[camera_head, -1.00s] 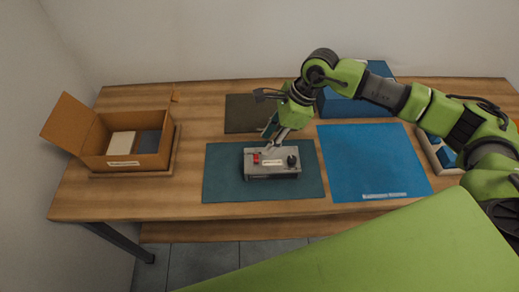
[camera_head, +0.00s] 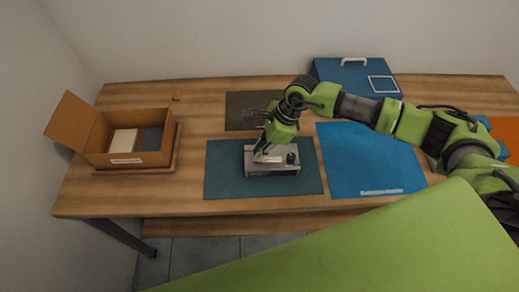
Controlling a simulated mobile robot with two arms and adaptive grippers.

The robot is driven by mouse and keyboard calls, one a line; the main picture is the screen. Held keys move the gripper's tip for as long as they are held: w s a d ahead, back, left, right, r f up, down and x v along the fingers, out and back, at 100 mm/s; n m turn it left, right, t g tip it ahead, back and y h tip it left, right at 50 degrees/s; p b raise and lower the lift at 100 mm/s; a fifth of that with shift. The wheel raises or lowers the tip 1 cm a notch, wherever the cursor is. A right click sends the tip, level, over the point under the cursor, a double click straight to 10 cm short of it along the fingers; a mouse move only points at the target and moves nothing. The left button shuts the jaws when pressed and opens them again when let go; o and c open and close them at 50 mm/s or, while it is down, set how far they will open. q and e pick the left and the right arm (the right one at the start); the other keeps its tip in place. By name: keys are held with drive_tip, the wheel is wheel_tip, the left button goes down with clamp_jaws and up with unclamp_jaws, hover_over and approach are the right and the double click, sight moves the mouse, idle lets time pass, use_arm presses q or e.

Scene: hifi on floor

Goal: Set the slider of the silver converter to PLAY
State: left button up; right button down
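The silver converter (camera_head: 272,172) is a small grey box on the dark teal mat (camera_head: 228,174). A black knob (camera_head: 291,158) stands on its right part. My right gripper (camera_head: 264,154) points down at the left part of the converter's top, at or just above the surface. The gripper covers the area where a red part showed earlier, so the slider and its setting are hidden. I cannot tell whether the fingers touch the converter or how far apart they are. My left gripper is not in view.
An open cardboard box (camera_head: 131,159) stands at the left on the wooden table (camera_head: 190,110). A blue mat (camera_head: 368,165) lies right of the teal mat. A blue case (camera_head: 345,75) stands at the back. A dark mat (camera_head: 241,122) lies behind the converter.

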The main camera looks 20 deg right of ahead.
sight(250, 158)
drive_tip(key=shift+w+a+f+b, duration=0.1)
drive_tip(key=shift+w+a+b, duration=0.1)
drive_tip(key=shift+a+b, duration=0.3)
drive_tip(key=shift+w+a+f+b, duration=0.15)
drive_tip(key=shift+a+b, duration=0.25)
drive_tip(key=shift+a, duration=0.2)
drive_tip(key=shift+w+a+r, duration=0.1)
drive_tip(key=shift+a+r, duration=0.1)
drive_tip(key=shift+a, duration=0.05)
drive_tip(key=shift+r, duration=0.1)
drive_tip(key=c, duration=2)
unclamp_jaws()
drive_tip(key=shift+a, duration=0.1)
drive_tip(key=shift+o, duration=0.2)
drive_tip(key=v, duration=1.2)
